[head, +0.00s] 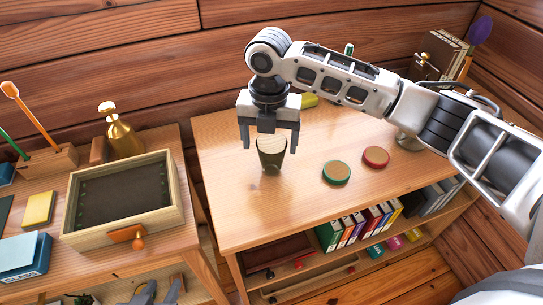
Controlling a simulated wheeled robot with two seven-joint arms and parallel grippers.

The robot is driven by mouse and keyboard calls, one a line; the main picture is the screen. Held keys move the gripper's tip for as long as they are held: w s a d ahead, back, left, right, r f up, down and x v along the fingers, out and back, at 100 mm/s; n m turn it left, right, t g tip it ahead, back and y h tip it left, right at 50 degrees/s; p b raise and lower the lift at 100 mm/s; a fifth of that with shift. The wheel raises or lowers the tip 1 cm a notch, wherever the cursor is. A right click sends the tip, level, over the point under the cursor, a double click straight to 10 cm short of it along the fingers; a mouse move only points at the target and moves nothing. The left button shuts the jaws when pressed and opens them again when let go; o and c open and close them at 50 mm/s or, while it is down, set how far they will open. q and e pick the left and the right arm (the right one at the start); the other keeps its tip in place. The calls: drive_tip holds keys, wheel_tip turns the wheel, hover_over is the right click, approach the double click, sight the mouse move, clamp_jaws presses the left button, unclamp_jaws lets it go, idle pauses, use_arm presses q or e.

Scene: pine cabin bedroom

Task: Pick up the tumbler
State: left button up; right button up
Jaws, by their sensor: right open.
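The tumbler (271,160), a dark cup with a pale top, stands upright on the wooden table (226,205), near its left side. My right gripper (270,149) points down over it and is open. Its two fingers show left and right of the tumbler's upper part, with a gap on each side. I cannot tell whether the fingertips are level with the rim or still behind or above it. Two grey finger-like parts at the bottom edge look like my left gripper (157,292), mostly cut off, so its jaw state is unclear.
A green-rimmed coaster (336,172) and a red-rimmed coaster (376,157) lie right of the tumbler. A yellow-green object (309,101) lies behind the gripper. A tray (170,210) and brass bell (122,135) occupy the left table. The tabletop's front is clear.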

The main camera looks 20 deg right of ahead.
sight(272, 160)
drive_tip(key=shift+s+d+f, duration=0.1)
drive_tip(key=shift+f, duration=1.4)
drive_tip(key=shift+s+d+f, duration=0.1)
drive_tip(key=shift+f, duration=1.4)
drive_tip(key=c, duration=1.1)
